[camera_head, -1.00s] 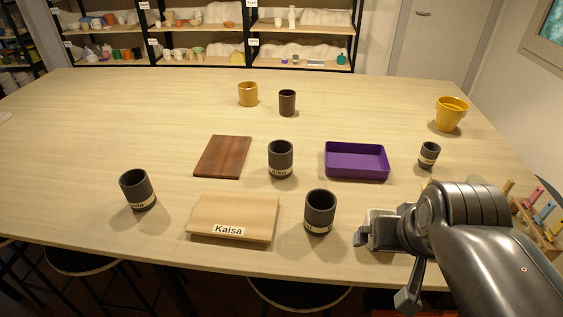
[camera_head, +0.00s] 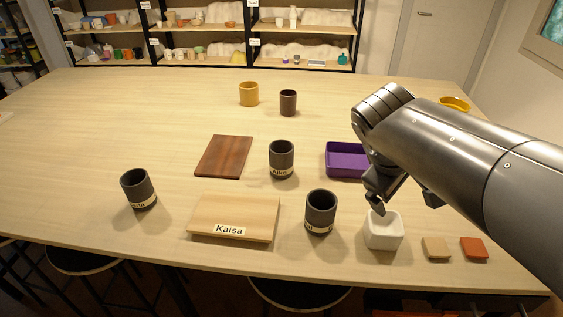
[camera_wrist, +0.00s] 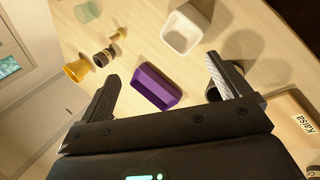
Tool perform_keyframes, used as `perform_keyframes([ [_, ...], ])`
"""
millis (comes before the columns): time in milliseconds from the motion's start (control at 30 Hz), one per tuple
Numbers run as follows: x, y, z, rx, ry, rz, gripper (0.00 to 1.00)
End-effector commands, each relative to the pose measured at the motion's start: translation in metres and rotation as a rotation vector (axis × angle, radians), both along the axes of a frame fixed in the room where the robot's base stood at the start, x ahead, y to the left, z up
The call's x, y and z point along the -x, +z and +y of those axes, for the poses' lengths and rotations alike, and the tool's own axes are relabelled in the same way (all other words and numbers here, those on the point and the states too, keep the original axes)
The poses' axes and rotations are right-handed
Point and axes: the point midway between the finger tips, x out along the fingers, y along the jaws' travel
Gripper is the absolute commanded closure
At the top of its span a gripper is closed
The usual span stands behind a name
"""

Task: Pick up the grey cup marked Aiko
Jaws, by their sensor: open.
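The grey cup marked Aiko (camera_head: 281,157) stands upright mid-table in the head view, between the brown board and the purple tray. Its pale label faces the camera. My gripper (camera_head: 404,200) is open and empty, well to the right of this cup, above the table near the white cup and the purple tray. In the wrist view my gripper (camera_wrist: 163,70) has its fingers wide apart, with the purple tray beyond them. A dark shape partly hidden by the right finger there cannot be identified.
Similar grey cups stand front centre (camera_head: 320,211) and left (camera_head: 138,189). The Kaisa board (camera_head: 245,214), brown board (camera_head: 223,157), purple tray (camera_head: 343,160) and white cup (camera_head: 383,234) lie around. Yellow (camera_head: 248,94) and dark (camera_head: 288,102) cups stand behind. The left table area is clear.

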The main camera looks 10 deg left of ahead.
Motion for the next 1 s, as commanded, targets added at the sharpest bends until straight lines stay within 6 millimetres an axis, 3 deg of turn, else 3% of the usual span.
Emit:
perform_keyframes([
  [167, -0.058, -0.002, 0.028, 0.334, 0.292, 0.095, 0.06],
  [367, -0.120, 0.003, 0.085, 0.736, 0.598, 0.164, 0.06],
  [600, -0.170, 0.008, 0.194, 1.238, 0.903, 0.194, 0.06],
  [833, -0.180, 0.009, 0.312, 1.678, 1.086, 0.165, 0.06],
  [900, -0.182, -0.031, 0.302, 1.664, 1.079, 0.184, 0.06],
  [1000, -0.182, -0.073, 0.301, 1.660, 1.077, 0.181, 0.06],
])
